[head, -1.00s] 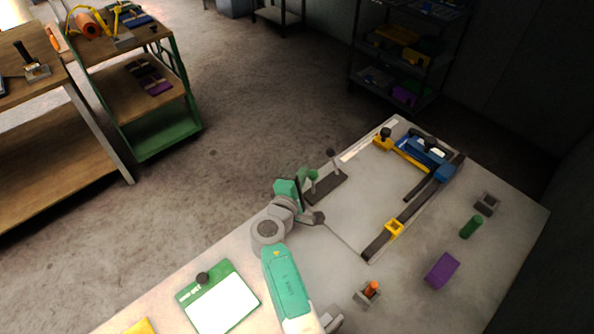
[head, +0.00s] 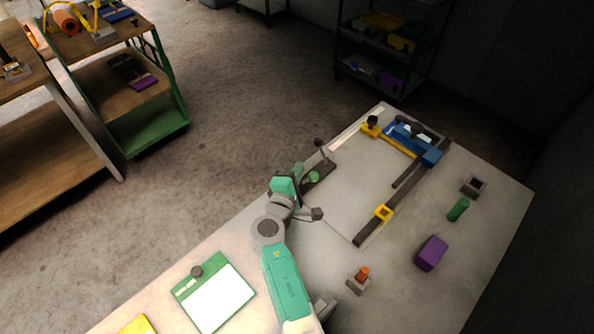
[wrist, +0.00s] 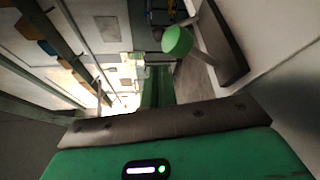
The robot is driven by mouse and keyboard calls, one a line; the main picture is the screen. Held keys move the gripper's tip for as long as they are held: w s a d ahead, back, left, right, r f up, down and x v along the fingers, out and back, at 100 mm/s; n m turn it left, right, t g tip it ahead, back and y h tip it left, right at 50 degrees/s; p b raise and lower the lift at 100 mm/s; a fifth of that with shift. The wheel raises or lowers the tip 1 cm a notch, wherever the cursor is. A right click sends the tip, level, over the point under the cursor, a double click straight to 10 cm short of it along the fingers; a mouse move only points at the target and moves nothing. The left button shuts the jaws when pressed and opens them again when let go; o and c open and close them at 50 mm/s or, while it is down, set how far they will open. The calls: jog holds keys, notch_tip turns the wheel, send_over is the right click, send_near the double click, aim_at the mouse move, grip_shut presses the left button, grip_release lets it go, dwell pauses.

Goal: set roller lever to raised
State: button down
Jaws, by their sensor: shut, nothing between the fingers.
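A dark base plate (head: 321,172) on the left edge of the grey worktable carries a lever with a dark knob (head: 319,143) and a green-knobbed lever (head: 313,178). Which one is the roller lever is not marked. In the wrist view the green knob (wrist: 177,40) is a short cylinder on a grey stem above the dark base (wrist: 224,45). The fingertips are small and hard to separate from the green knob in the head view.
A blue and yellow fixture (head: 408,138) and a dark rail with a yellow block (head: 383,213) lie right of the lever base. A purple block (head: 431,253), green cylinder (head: 458,209) and orange peg in a holder (head: 361,274) stand further right. A green-framed board (head: 214,291) lies nearer.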

jog(key=p+v, duration=0.2)
jog(key=v, duration=0.5)
jog(key=shift+s, duration=0.35)
jog(key=shift+a, duration=0.15)
notch_tip(320, 180, up, 30)
jog(key=s+a+m+t+y, duration=0.15)
jog(key=m+t, duration=0.25)
jog(key=m, duration=0.6)
jog(key=s+r+m+t+y+p, duration=0.2)
jog(key=s+r+m+t+y, duration=0.4)
jog(key=s+r, duration=1.7)
notch_tip(320, 180, up, 27)
jog(key=w+p, duration=0.3)
jog(key=p, duration=2.2)
jog(key=shift+d+m+h, duration=0.15)
jog(key=shift+m+h, duration=0.15)
jog(key=shift+h, duration=0.15)
